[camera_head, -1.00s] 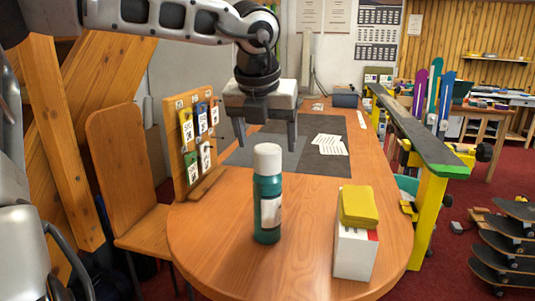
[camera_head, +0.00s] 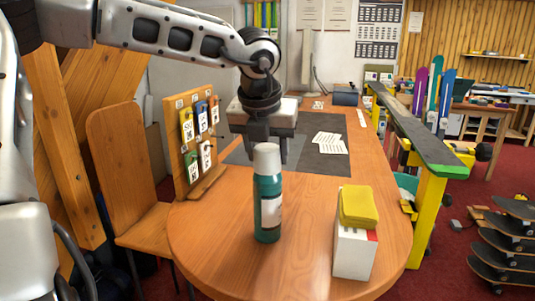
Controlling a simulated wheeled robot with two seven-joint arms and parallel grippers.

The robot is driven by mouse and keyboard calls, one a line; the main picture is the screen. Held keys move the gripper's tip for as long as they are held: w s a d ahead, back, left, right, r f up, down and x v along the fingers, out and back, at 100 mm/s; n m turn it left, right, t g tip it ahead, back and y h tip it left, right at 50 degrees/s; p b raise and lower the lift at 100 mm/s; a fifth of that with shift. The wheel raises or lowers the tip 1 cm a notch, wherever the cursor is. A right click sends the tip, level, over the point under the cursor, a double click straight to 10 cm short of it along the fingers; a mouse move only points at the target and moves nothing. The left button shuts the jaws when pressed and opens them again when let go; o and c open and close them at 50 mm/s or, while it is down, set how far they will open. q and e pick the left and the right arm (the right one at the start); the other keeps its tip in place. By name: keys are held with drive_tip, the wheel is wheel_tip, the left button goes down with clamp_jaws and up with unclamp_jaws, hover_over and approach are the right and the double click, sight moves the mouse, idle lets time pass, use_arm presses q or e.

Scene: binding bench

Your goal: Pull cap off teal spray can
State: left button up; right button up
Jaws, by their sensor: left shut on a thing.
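The teal spray can (camera_head: 267,215) stands upright on the wooden table, with a pale label on its side. Its white cap (camera_head: 266,160) sits on top of the can. My left gripper (camera_head: 267,152) reaches down from above and is shut on the cap, partly behind it in this view. The far side of the cap and the far finger contact are hidden. My right gripper is out of view.
A white box (camera_head: 354,252) with a yellow block (camera_head: 359,206) on it stands right of the can. A wooden tag board (camera_head: 198,140) stands to the left. Dark mats and paper sheets (camera_head: 330,142) lie behind. The table front is clear.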

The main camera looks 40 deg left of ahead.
sight(268, 147)
use_arm(q)
wheel_tip(268, 147, up, 10)
drive_tip(key=shift+f, duration=0.1)
drive_tip(key=shift+r, duration=0.45)
drive_tip(key=shift+r+p, duration=0.2)
drive_tip(key=shift+p, duration=0.1)
drive_tip(key=shift+r+p, duration=0.35)
drive_tip(key=shift+r, duration=0.1)
drive_tip(key=shift+a, duration=0.1)
